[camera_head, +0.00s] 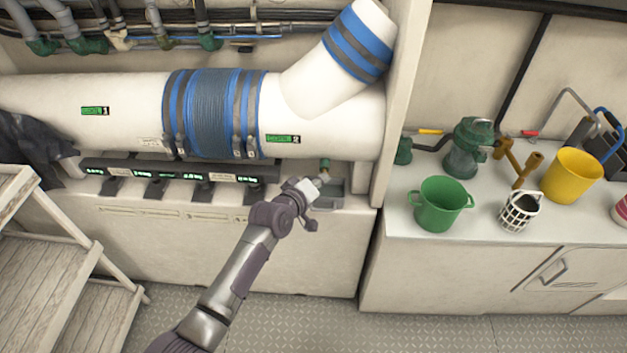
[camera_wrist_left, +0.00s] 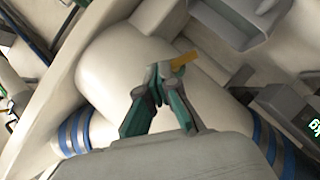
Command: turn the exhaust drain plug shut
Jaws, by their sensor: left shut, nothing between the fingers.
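The large white exhaust pipe (camera_head: 125,105) runs across the left and middle of the head view, with a blue ribbed hose section. Below its right end is a small green fitting (camera_head: 325,164), which I take to be the drain plug. My left gripper (camera_head: 320,180) is just below this fitting, its fingertips too small to make out there. In the left wrist view the teal fingers of my left gripper (camera_wrist_left: 162,72) meet at their tips, empty. A small yellow handle (camera_wrist_left: 184,61) shows right at the tips; whether they touch it is unclear. My right gripper is out of view.
A grey tray (camera_head: 331,193) sits beside my gripper under the pipe. A black rail (camera_head: 180,172) with green displays runs below the pipe. Right, a counter (camera_head: 465,226) holds a green bucket (camera_head: 437,207), a yellow bucket (camera_head: 571,176) and a white basket (camera_head: 519,213). Wooden steps (camera_head: 40,260) stand left.

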